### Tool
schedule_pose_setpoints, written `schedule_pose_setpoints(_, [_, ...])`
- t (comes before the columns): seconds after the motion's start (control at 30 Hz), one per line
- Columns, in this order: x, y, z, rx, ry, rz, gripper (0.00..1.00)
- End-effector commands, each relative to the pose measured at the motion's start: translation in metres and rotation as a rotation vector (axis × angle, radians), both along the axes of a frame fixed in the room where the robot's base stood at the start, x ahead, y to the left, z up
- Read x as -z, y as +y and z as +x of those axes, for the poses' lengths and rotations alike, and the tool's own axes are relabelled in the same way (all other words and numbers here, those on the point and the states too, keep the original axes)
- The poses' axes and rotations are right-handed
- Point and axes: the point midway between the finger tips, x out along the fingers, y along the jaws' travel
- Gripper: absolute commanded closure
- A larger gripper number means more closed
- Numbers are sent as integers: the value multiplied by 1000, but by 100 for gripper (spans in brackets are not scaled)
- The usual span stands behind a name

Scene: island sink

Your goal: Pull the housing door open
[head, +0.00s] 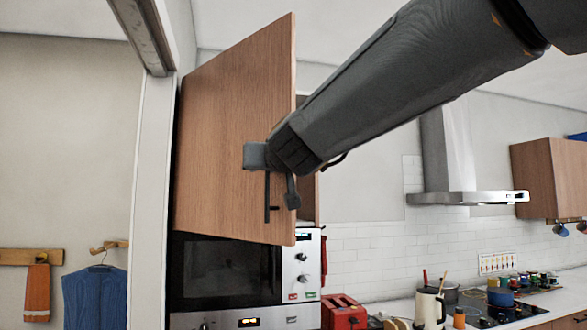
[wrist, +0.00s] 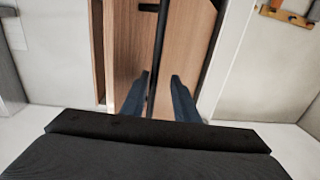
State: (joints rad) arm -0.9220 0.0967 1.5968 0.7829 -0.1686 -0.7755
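The wooden housing door (head: 225,130) is above the oven and stands partly open, its right edge swung out toward me. A dark vertical bar handle (head: 267,205) is on its right part. My gripper (head: 272,178) is at the handle, in front of the door. In the wrist view the handle (wrist: 159,45) runs between the two fingers of my gripper (wrist: 160,77), nearer the left finger. The fingers are apart with a visible gap, so the gripper looks open around the bar. The door (wrist: 182,50) fills the middle of that view. The housing's inside is mostly hidden.
Below the door is a built-in oven (head: 225,270) with a control panel. A white wall edge (head: 150,200) is close on the left. A range hood (head: 465,190) is farther right.

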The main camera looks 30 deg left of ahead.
Motion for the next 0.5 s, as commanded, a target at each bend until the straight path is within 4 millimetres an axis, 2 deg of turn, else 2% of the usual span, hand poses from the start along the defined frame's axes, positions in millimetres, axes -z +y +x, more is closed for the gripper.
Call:
schedule_pose_setpoints(0.17, [-2, -7, -6, 1, -2, 2, 73])
schedule_pose_setpoints(0.5, [-1, -44, -41, 1, -1, 1, 73])
